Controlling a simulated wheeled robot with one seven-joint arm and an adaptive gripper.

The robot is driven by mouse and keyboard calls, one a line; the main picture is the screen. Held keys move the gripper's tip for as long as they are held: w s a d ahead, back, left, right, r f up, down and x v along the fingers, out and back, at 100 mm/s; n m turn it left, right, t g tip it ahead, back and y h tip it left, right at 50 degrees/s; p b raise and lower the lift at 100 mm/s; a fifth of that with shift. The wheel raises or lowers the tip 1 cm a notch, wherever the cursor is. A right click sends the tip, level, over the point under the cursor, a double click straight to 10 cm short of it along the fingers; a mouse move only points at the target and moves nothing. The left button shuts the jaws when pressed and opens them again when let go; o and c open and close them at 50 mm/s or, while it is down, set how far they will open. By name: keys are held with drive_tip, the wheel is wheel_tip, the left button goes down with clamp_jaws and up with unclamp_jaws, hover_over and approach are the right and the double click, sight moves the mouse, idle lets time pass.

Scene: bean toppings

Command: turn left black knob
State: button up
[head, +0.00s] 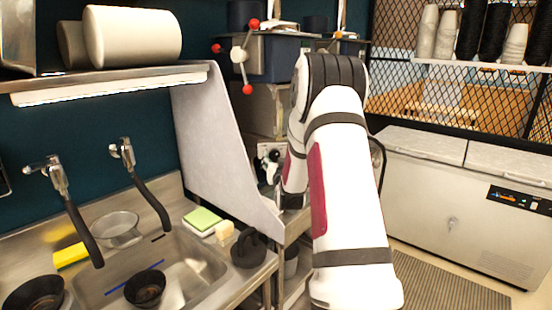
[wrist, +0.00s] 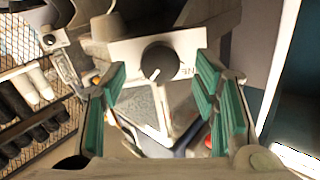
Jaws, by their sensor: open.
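A black knob (wrist: 159,63) with a pale pointer mark sits on a light panel (wrist: 190,45) in the wrist view. Dark lettering, partly readable, is beside the knob on its right. My gripper (wrist: 160,70) is open, with a teal-padded finger on either side of the knob in the picture. The knob shows between the fingertips with gaps on both sides, and no contact is visible. In the head view my arm (head: 345,190) reaches toward the machine (head: 265,105) beyond the grey divider. The arm hides much of that area.
A grey divider panel (head: 215,140) stands left of my arm. Left of it is a steel sink (head: 195,270) with two taps, a yellow sponge (head: 71,255) and dark bowls. A white chest freezer (head: 440,200) stands on the right. A red-tipped handle (head: 239,56) is above the machine.

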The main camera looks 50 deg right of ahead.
sight(274, 155)
drive_tip(key=shift+x, duration=1.05)
drive_tip(key=c, duration=1.2)
drive_tip(key=shift+o, duration=0.2)
